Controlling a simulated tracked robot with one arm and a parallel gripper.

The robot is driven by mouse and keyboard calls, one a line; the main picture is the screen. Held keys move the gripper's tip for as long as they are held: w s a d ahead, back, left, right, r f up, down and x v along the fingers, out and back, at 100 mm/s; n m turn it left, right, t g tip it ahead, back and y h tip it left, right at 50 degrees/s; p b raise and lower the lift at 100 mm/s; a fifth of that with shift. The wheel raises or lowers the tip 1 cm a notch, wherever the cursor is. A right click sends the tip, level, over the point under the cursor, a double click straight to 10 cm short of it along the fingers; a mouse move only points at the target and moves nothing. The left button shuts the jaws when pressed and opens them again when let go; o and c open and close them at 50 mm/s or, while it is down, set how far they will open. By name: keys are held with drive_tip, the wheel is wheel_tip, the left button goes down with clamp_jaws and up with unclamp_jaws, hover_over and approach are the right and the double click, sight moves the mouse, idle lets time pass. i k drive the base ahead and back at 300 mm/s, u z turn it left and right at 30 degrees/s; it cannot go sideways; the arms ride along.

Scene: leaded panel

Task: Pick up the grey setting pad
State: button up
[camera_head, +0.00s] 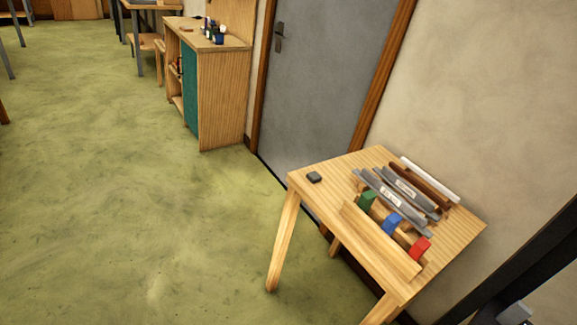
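A small dark grey block (314,177), which looks like the grey setting pad, lies on the wooden table (335,165) near its far left corner. It sits apart from the other things there, with bare wood around it. I cannot make out my gripper's fingers in this view, and nothing is touching the pad.
On the table are grey strips (380,190), a brown strip (425,185), a white rod (430,180) and a wooden rack with green (367,201), blue (392,223) and red (420,248) blocks. A cabinet (222,95) and door stand behind. Green floor at left is clear.

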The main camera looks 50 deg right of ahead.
sight(313, 176)
drive_tip(key=z, duration=0.05)
drive_tip(key=i, duration=2.5)
drive_tip(key=z, duration=3.35)
drive_tip(key=i, duration=0.6)
drive_tip(key=u, duration=0.1)
drive_tip(key=k, duration=0.5)
